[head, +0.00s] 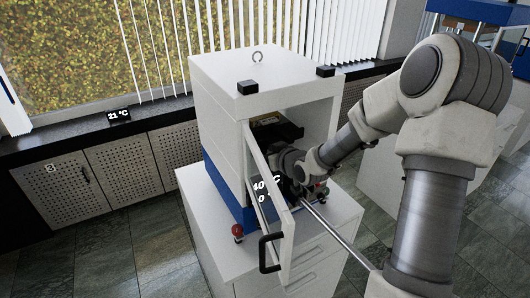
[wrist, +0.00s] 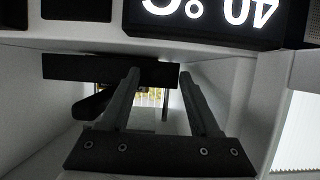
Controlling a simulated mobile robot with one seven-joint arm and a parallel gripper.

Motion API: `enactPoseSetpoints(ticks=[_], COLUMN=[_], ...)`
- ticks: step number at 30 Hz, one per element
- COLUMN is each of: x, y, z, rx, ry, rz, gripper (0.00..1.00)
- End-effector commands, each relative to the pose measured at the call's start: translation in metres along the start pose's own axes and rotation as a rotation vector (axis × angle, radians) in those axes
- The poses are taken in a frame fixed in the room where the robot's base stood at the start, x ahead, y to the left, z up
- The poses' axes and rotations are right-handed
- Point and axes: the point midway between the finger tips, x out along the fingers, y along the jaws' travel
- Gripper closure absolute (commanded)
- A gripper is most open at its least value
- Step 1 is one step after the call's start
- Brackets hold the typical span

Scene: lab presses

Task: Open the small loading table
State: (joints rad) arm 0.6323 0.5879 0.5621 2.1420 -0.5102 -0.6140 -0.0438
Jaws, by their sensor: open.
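The small press (head: 222,120) has a white housing and a blue base, and its front door (head: 270,205) with a black handle stands swung open. Inside, a dark plate-like part (head: 275,133), perhaps the small loading table, shows in the upper opening. My gripper is inside the press, and its fingers are hidden in the head view. In the wrist view my gripper (wrist: 159,78) is open, with its two fingers apart and nothing clearly held between them. A dark bar (wrist: 75,68) lies close by the fingertips. I cannot tell whether they touch.
A lit display on the press reads about 40 °C; it shows upside down in the wrist view (wrist: 205,12). The press stands on a white drawer cabinet (head: 325,225). The open door is close to my arm's left. Perforated wall cabinets (head: 125,168) line the window behind.

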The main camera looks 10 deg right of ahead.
Motion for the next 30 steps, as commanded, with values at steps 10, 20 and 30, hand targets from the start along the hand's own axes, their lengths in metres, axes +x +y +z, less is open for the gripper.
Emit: enactPoseSetpoints(ticks=[10, 20, 30], x=[-0.0004, -0.0005, -0.0005], y=[0.0, -0.0001, -0.0001], z=[0.0, 0.0, 0.0], rx=[0.0, 0.0, 0.0], ry=[0.0, 0.0, 0.0], rz=[0.0, 0.0, 0.0], gripper=[0.91, 1.0, 1.0])
